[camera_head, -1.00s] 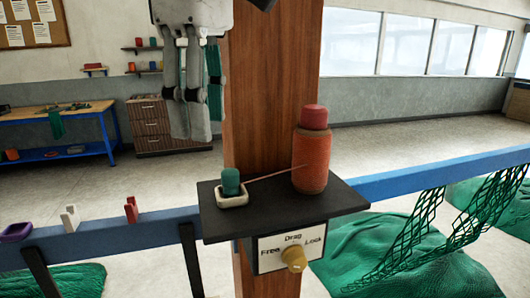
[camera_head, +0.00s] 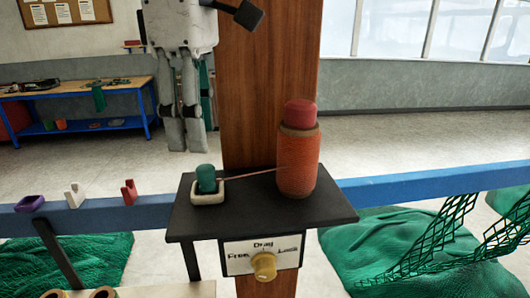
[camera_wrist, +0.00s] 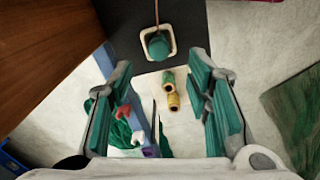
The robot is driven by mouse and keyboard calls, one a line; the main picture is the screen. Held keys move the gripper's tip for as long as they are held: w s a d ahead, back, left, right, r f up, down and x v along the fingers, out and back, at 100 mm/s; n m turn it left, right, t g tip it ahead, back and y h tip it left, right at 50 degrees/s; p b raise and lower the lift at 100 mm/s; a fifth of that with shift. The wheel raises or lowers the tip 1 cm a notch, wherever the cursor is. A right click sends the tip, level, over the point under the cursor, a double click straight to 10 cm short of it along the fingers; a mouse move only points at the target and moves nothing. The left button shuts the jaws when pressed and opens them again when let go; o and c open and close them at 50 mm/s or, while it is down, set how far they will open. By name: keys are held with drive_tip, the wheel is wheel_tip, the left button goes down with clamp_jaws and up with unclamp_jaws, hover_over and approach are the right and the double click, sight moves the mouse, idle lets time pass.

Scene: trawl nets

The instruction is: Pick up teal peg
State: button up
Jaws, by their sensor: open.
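The teal peg (camera_head: 206,178) stands upright in a small cream square dish (camera_head: 208,197) on the left part of a dark shelf (camera_head: 262,218). A thin string runs from near the peg to the orange spool. My gripper (camera_head: 185,140) hangs open above and a little behind the peg, pointing down, with nothing between its fingers. In the wrist view the peg (camera_wrist: 158,46) shows from above in its dish, beyond the fingertips and near the middle. My gripper's teal-padded fingers (camera_wrist: 166,95) are wide apart there.
An orange thread spool (camera_head: 297,160) with a red top stands right of the peg. A wooden post (camera_head: 265,80) rises behind the shelf. A yellow drag knob (camera_head: 263,266) is on the shelf front. A blue rail (camera_head: 420,185) runs across, with small coloured clips at left.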

sight(204, 167)
drive_tip(key=shift+d+f+p, duration=0.15)
drive_tip(key=shift+f+p, duration=0.4)
drive_tip(key=shift+f, duration=2.8)
drive_tip(key=shift+w, duration=0.1)
drive_tip(key=shift+c, duration=0.2)
drive_tip(key=c, duration=0.9)
